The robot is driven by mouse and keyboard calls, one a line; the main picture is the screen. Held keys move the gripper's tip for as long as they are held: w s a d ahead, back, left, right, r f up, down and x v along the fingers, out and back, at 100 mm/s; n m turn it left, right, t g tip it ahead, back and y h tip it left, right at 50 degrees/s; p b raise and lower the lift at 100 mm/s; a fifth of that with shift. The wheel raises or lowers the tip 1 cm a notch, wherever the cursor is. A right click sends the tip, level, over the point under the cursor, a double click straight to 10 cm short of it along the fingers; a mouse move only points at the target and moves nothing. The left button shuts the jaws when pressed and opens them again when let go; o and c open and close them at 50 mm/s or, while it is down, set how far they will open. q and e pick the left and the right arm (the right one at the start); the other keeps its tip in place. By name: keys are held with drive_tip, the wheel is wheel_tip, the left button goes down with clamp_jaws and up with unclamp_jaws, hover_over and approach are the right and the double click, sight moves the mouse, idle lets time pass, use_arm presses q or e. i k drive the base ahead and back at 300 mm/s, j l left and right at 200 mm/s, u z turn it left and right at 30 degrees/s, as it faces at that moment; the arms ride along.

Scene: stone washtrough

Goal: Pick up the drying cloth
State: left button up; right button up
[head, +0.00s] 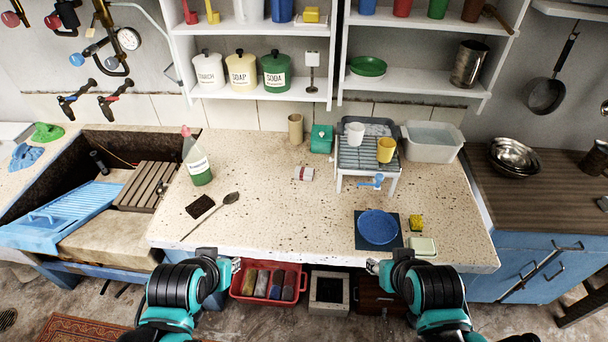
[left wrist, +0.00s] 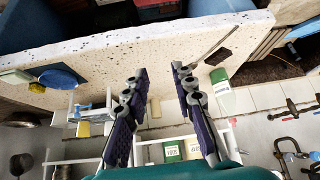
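No cloth is clearly marked as the drying cloth. A small folded white bundle with red marks (head: 303,173) lies on the middle of the speckled counter (head: 260,212) and may be it. My left gripper (head: 236,264) is at the counter's front edge, away from all three. The left wrist view shows its fingers (left wrist: 159,70) apart with nothing between them. My right gripper (head: 372,266) is at the front edge too; its fingers are too small to read.
The counter's front middle is clear.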

sight(301, 173)
drive_tip(key=i+l+z, duration=0.45)
drive_tip(key=i+z, duration=0.15)
drive_tip(key=i, duration=0.25)
